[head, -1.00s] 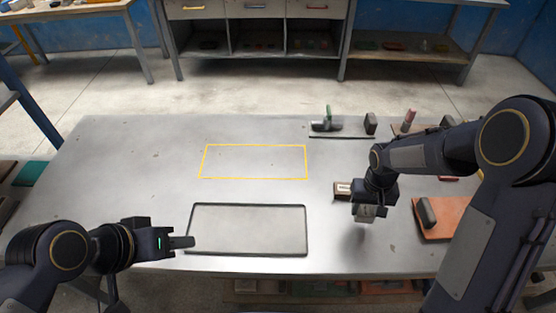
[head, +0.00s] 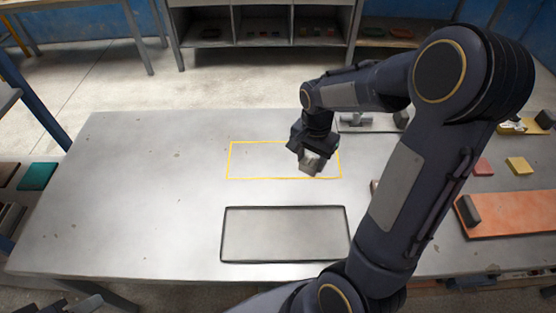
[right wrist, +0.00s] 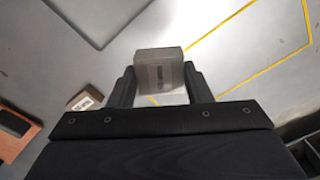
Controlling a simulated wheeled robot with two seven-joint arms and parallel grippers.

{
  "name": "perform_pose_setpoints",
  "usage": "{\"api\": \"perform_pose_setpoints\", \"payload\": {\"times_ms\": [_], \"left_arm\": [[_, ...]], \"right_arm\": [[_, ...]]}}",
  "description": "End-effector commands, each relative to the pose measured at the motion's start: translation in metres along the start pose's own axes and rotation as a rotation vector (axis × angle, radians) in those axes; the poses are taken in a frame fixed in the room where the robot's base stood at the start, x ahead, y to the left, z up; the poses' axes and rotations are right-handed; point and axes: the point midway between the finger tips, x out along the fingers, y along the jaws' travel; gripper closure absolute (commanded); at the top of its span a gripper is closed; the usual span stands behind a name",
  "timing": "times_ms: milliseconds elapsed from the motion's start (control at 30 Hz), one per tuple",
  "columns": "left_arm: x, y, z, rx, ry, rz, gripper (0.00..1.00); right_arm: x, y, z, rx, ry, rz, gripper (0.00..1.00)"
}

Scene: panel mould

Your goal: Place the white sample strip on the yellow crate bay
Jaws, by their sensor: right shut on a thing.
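My right gripper (head: 310,168) is over the right part of the yellow outlined bay (head: 230,162) on the grey table. It is shut on a pale grey-white block, likely the sample strip (right wrist: 160,72), which shows a dark printed mark in the right wrist view. The block sits between both fingers, and in that view yellow lines (right wrist: 270,69) run on the table beside and beyond it. A gap between block and table is hard to judge. My left gripper is not clearly in view.
A dark-rimmed grey panel (head: 285,235) lies in front of the bay. An orange board (head: 520,215) with a dark block is at the right, near small red (head: 482,167) and yellow (head: 519,166) pieces. A small labelled box (right wrist: 86,100) is nearby. The table's left is clear.

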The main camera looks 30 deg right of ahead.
Motion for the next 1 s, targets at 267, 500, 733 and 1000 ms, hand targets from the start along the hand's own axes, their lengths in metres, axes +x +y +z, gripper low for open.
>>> {"api": "perform_pose_setpoints", "payload": {"times_ms": [267, 500, 733, 1000], "left_arm": [[-0.002, 0.001, -0.001, 0.000, 0.000, 0.000, 0.64], [-0.013, 0.006, -0.007, 0.000, 0.000, 0.000, 0.64], [-0.021, 0.010, -0.011, 0.000, 0.000, 0.000, 0.64], [-0.024, 0.011, -0.012, 0.000, 0.000, 0.000, 0.64]], "right_arm": [[-0.001, 0.011, -0.024, 0.187, -0.001, 0.005, 0.78], [0.024, -0.024, -0.071, 0.184, -0.002, 0.005, 0.78], [0.065, -0.048, -0.103, 0.181, -0.003, 0.004, 0.78], [0.086, -0.059, -0.117, 0.180, 0.000, 0.001, 0.78]]}}
